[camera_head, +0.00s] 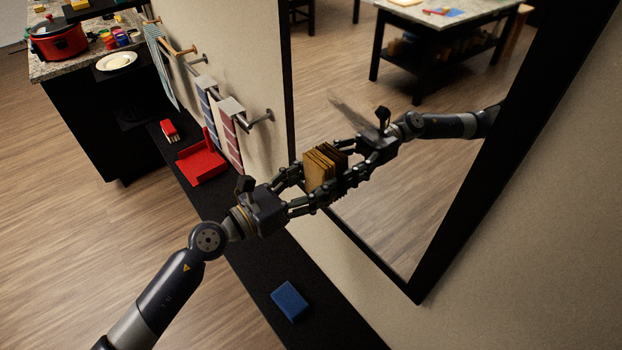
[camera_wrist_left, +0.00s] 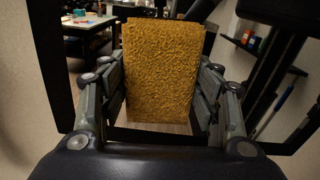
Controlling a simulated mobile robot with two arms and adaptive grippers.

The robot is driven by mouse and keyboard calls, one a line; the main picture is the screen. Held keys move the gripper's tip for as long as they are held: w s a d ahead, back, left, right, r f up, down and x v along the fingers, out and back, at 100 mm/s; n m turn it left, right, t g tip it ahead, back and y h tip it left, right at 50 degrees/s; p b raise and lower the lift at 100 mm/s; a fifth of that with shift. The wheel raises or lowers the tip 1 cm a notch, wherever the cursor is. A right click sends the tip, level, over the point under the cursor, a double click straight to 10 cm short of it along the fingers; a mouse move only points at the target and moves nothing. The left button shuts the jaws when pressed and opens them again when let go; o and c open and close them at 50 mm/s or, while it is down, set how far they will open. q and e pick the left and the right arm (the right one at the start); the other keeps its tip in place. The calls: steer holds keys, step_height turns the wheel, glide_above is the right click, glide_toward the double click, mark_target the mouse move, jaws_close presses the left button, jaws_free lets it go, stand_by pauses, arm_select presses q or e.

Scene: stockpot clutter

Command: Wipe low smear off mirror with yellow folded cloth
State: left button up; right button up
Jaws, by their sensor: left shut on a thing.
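The mirror (camera_head: 385,215) has a dark frame and stands against the wall. My left gripper (camera_head: 313,186) is shut on the yellow folded cloth (camera_head: 315,172) and holds it up at the glass. The cloth meets its own reflection; I cannot tell whether it presses on the glass. In the left wrist view the cloth (camera_wrist_left: 162,70) stands upright between the fingers of the gripper (camera_wrist_left: 162,95). A pale streak (camera_head: 354,112), which looks like the smear, shows on the glass above the cloth. The arm at the right is a reflection. My right gripper is not in view.
A dark ledge (camera_head: 252,262) runs below the mirror, with a blue block (camera_head: 290,301), a red holder (camera_head: 203,163) and a small red-and-white item (camera_head: 169,131). Towels (camera_head: 222,140) hang from wall hooks. A counter (camera_head: 75,68) bears a red pot (camera_head: 58,40) and a plate (camera_head: 116,61).

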mark_target(339, 184)
arm_select(q)
steer(key=shift+s+d+r+p, duration=0.15)
steer(key=shift+s+d+p, duration=0.3)
steer(key=shift+s, duration=0.15)
steer(key=shift+s+d+p, duration=0.6)
steer(key=shift+s+d, duration=0.1)
steer(key=shift+s, duration=0.25)
steer(key=shift+w+a+f+b, duration=0.2)
steer(key=shift+w+a+b, duration=0.6)
steer(key=shift+w, duration=0.3)
steer(key=shift+w+a+r+b, duration=0.15)
steer(key=shift+w+a+b, duration=0.15)
steer(key=shift+w+a, duration=0.25)
steer(key=shift+d, duration=0.15)
